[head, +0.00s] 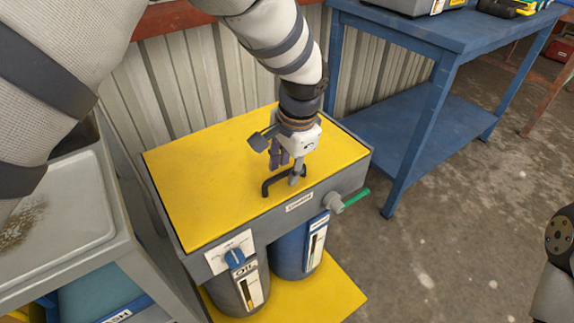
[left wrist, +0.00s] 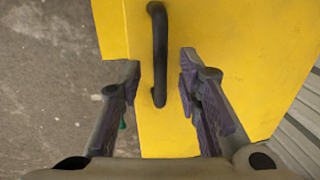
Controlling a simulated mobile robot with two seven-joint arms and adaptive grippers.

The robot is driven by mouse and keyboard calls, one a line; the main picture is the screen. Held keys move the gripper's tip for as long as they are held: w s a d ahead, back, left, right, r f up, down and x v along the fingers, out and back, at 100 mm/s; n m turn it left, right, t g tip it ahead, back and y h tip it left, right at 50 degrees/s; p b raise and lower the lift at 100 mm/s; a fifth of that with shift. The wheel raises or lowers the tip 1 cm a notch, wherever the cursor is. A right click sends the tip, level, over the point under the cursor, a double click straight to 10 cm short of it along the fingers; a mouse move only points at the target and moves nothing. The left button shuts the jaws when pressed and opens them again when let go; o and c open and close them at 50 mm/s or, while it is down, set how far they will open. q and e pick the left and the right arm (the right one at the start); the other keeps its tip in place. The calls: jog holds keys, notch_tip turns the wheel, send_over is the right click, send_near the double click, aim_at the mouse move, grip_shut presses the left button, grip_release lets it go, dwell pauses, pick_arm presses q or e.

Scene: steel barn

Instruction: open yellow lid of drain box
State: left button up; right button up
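The drain box (head: 290,208) is a grey box with a flat yellow lid (head: 200,170), which lies level and closed on top. A dark bar handle (head: 267,187) stands near the lid's front edge. My left gripper (head: 286,172) points down at the handle. In the left wrist view the two fingers of my left gripper (left wrist: 160,75) are apart, with the dark handle (left wrist: 159,40) between them and a gap on each side. The yellow lid (left wrist: 240,60) fills much of that view. My right gripper is not in view.
A blue table (head: 460,35) with a lower shelf stands at the back right. A grey sink-like unit (head: 75,235) is at the left. A corrugated wall (head: 170,80) is behind the box.

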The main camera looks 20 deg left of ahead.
pick_arm(q)
jog(key=shift+c, duration=0.5)
grip_shut()
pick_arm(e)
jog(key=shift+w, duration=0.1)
pick_arm(q)
jog(key=shift+r, duration=0.15)
